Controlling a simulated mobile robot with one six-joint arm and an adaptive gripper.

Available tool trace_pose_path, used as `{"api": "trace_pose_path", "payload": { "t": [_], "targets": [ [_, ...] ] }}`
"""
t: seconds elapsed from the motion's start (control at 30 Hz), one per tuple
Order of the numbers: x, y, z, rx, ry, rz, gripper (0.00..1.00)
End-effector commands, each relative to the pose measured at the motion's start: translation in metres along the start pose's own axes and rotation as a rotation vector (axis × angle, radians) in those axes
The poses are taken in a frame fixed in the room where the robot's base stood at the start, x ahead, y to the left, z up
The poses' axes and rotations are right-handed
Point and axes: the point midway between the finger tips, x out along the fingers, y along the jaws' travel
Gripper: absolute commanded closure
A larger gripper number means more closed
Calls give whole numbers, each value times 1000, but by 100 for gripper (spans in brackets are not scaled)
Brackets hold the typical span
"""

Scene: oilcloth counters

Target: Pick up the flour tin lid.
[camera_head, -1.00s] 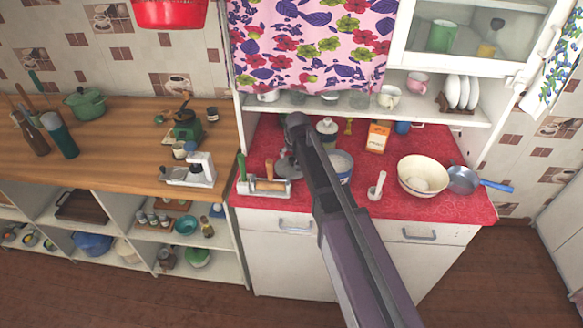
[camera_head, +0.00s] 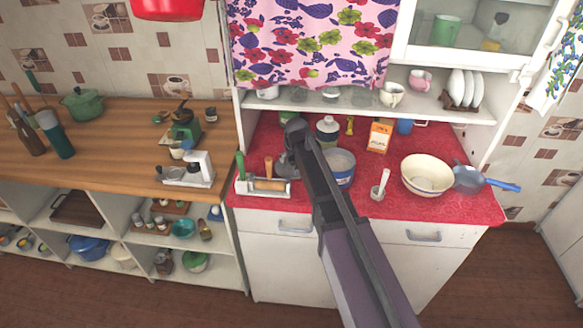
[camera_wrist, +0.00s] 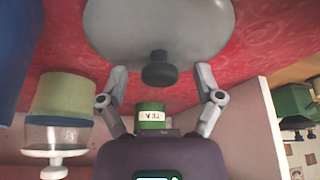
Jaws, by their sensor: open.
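The flour tin lid (camera_wrist: 205,30) is a broad grey disc with a dark knob (camera_wrist: 160,70), lying on the red counter cloth in the wrist view. My gripper (camera_wrist: 161,74) is open, one finger to each side of the knob, apart from it and holding nothing. In the head view my gripper (camera_head: 288,162) is low over the counter, right of the rolling pin tray, and hides most of the lid. A blue tin with a pale open top (camera_head: 342,180) stands just right of my arm; I cannot tell whether it is the flour tin.
A green labelled tin (camera_wrist: 150,117) and a pale green and glass jar (camera_wrist: 68,95) stand near the lid. The rolling pin tray (camera_head: 249,190) is close on the left.

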Motion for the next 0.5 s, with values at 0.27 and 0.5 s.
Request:
{"api": "trace_pose_path", "payload": {
  "t": [0.27,0.5],
  "targets": [
    [0,0,0,0,0,0,16],
    [0,0,0,0,0,0,63]
  ]
}}
